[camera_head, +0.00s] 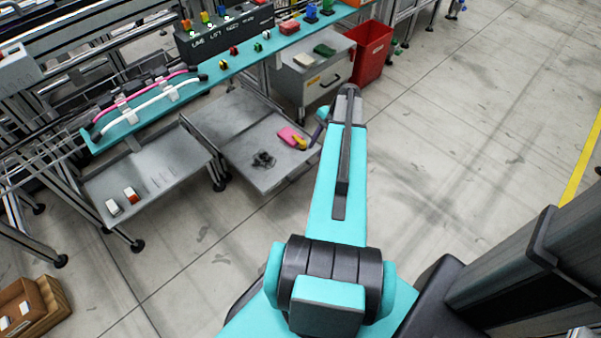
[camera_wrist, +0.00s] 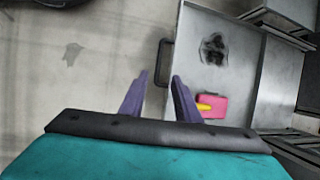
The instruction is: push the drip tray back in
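The drip tray (camera_head: 238,125) is a grey, shallow tray sticking out from under the teal-topped bench, with a dark stain (camera_head: 263,160) on it. A pink block (camera_head: 288,135) with a yellow piece (camera_head: 301,142) lies near its outer end. In the wrist view the tray (camera_wrist: 245,55) fills the right side, with a black handle (camera_wrist: 163,62) on its outer edge. My gripper (camera_wrist: 160,76) has its two purple fingers apart, with the handle showing between and beyond the tips. Whether they touch it I cannot tell. In the head view, my arm mostly hides the gripper.
A lower grey shelf (camera_head: 150,172) with small blocks is left of the tray. A grey drawer cabinet (camera_head: 315,75) and a red bin (camera_head: 371,52) stand behind it. A wooden crate (camera_head: 35,308) is at the lower left. The floor in front of the tray is clear.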

